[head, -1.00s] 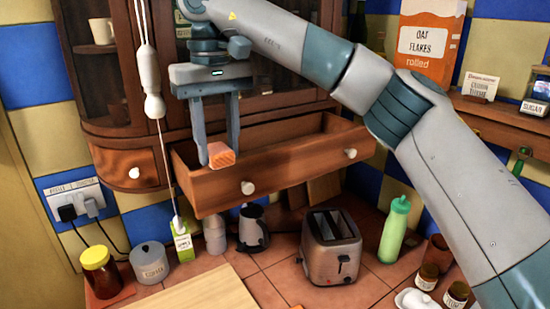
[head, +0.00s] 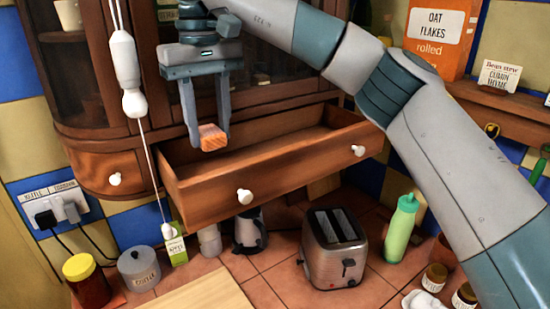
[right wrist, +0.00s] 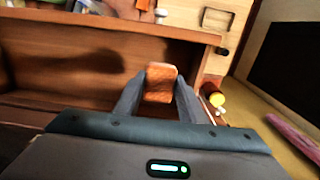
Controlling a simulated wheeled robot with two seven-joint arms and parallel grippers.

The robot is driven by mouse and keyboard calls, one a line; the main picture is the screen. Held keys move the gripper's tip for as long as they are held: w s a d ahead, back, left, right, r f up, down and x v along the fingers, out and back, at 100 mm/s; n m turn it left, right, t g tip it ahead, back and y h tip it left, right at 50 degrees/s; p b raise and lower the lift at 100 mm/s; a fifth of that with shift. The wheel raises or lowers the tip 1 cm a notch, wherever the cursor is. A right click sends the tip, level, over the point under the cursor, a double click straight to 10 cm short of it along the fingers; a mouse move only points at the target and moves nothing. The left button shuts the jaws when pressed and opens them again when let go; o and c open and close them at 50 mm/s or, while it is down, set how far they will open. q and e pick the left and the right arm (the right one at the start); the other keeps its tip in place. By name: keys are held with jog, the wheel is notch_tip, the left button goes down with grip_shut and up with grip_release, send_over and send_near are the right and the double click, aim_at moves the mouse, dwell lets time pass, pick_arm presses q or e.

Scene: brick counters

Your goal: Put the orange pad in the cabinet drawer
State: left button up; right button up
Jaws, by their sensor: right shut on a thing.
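My right gripper (head: 210,140) is shut on the orange pad (head: 212,137), a small block between its fingertips. It hangs at the left part of the open cabinet drawer (head: 262,190), and in the head view the pad shows in front of the drawer's inside. In the right wrist view the pad (right wrist: 160,83) sits between the fingers, with the drawer's inside (right wrist: 75,65) behind and below it. The pad's exact height above the drawer floor is hard to tell. The drawer has two white knobs and looks empty. My left gripper is not in view.
A cord with a white pull (head: 134,100) hangs left of the drawer. A toaster (head: 333,245), green bottle (head: 400,228) and several jars stand on the tiled counter below. A shelf with an oat flakes box (head: 436,38) is at the right.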

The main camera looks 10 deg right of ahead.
jog(key=shift+f, duration=0.1)
notch_tip(320, 180, down, 5)
jog(key=shift+w+f+p, duration=0.1)
jog(key=shift+p, duration=1.05)
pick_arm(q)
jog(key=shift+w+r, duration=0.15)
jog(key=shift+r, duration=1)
pick_arm(e)
jog(key=shift+f, duration=0.5)
jog(key=shift+f+p, duration=0.45)
jog(key=shift+f, duration=0.1)
notch_tip(320, 180, down, 2)
jog(key=shift+f+p, duration=0.25)
jog(key=shift+p, duration=0.3)
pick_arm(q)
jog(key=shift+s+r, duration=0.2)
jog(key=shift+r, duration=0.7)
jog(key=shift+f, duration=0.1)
pick_arm(e)
jog(key=shift+f, duration=0.15)
